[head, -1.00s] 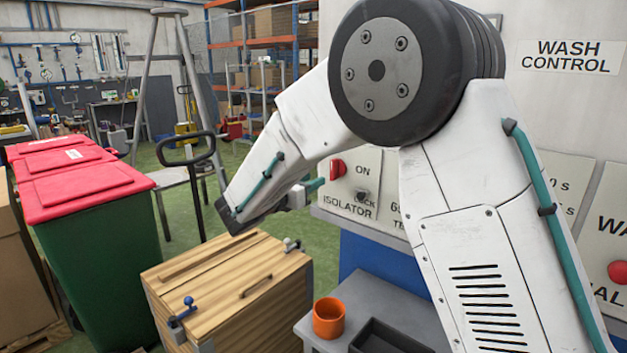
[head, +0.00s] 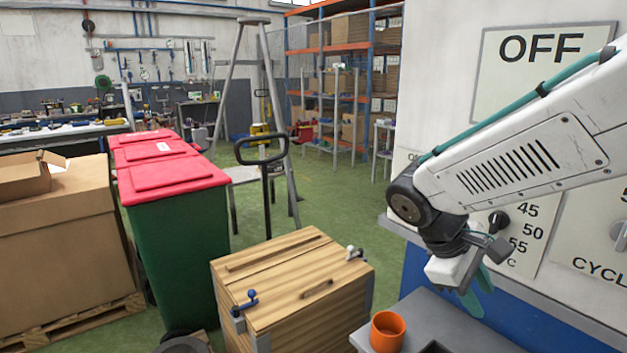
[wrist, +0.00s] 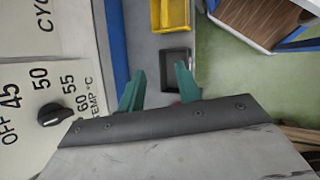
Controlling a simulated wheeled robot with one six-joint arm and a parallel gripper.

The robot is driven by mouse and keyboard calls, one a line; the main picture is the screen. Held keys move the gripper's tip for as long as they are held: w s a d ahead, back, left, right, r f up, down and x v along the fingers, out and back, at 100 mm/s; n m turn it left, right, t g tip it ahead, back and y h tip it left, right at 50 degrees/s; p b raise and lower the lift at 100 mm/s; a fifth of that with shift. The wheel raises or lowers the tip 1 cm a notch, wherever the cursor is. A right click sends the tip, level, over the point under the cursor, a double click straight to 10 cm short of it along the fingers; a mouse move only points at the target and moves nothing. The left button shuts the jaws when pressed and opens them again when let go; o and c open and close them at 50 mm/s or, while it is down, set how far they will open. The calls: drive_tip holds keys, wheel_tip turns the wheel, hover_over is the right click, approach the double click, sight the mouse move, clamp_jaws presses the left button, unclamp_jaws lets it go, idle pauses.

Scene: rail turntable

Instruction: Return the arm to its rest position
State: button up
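My gripper (head: 474,296) hangs at the end of my white arm, at the right of the head view, in front of the wash control panel. Its teal fingers point down over the grey shelf. In the wrist view my gripper (wrist: 160,72) shows two teal fingers standing apart, with nothing held between them. A small black tray (wrist: 176,68) lies on the shelf beyond the fingers. Part of my arm runs out of the head view at the right edge.
An orange cup (head: 387,331) stands on the grey shelf (head: 455,322) below my gripper. A wooden crate (head: 290,290) with clamps and a green bin (head: 180,250) with a red lid stand to the left. A yellow bin (wrist: 171,14) shows in the wrist view. Green floor is open behind.

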drive_tip(key=s+r+m+t+y, duration=0.2)
drive_tip(key=s+m+y, duration=0.4)
drive_tip(key=s, duration=0.9)
drive_tip(key=shift+s+r+m+y, duration=0.2)
drive_tip(key=shift+r+m+y, duration=0.2)
drive_tip(key=shift+r+m, duration=0.45)
drive_tip(key=shift+f, duration=0.2)
